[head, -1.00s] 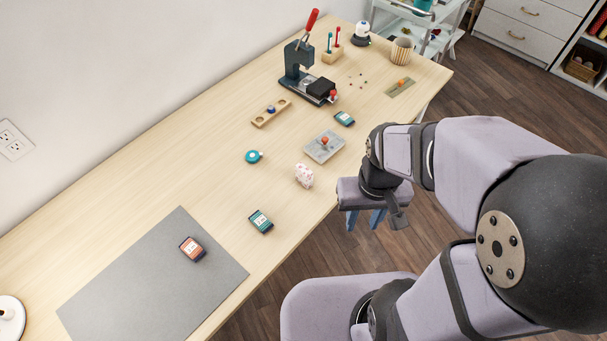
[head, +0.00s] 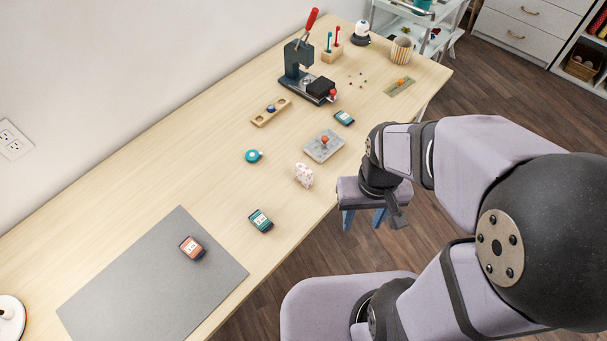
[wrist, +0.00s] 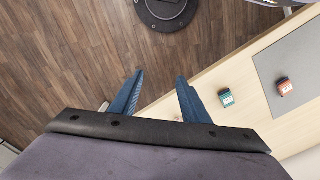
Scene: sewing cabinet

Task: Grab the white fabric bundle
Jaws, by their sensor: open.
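The white fabric bundle (head: 304,175), whitish with pinkish marks, sits on the wooden table near its front edge in the head view. My gripper (head: 364,222) is to its right, beyond the table's front edge, apart from the bundle. Its two blue fingers are spread and point down, with nothing seen between them. The wrist view shows the open gripper (wrist: 158,82) over the floor beside the table edge. The bundle does not show in the wrist view.
A grey block with a red knob (head: 323,146) lies behind the bundle. A teal tape measure (head: 253,156) and a teal-labelled box (head: 261,221) are near it. A grey mat (head: 150,290) holds an orange-labelled box (head: 192,248). A press (head: 300,75) stands farther back.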

